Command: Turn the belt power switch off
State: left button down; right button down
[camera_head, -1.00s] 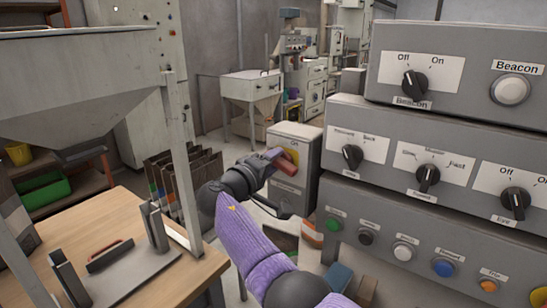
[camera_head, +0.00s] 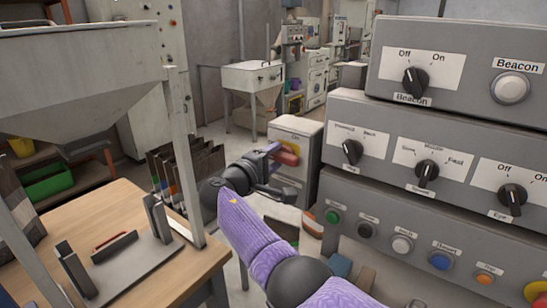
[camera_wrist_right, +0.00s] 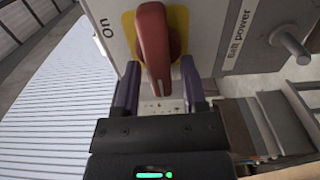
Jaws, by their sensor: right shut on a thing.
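The belt power switch is a red handle (camera_wrist_right: 155,55) on a yellow plate (camera_wrist_right: 182,28) on a grey box; the "Belt power" lettering reads sideways in the right wrist view. The red handle (camera_head: 288,155) also shows small in the head view, partly behind my fingers. In the wrist view it points down between my fingers, at about a right angle to the "On" label at left. My right gripper (camera_wrist_right: 160,90) is shut on the handle, one dark finger on each side. It also shows in the head view (camera_head: 272,158). My left gripper is not in view.
A large grey control panel (camera_head: 440,125) with knobs and coloured buttons stands close on the right. A wooden table (camera_head: 135,215) with a metal fixture and a grey hopper (camera_head: 85,75) are on the left. Folded bags (camera_head: 185,165) stand behind the table.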

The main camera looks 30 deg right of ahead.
jog(key=shift+f, duration=0.1)
jog(key=shift+c, duration=2.4)
grip_release()
jog(key=p+v, duration=0.2)
jog(key=v, duration=0.8)
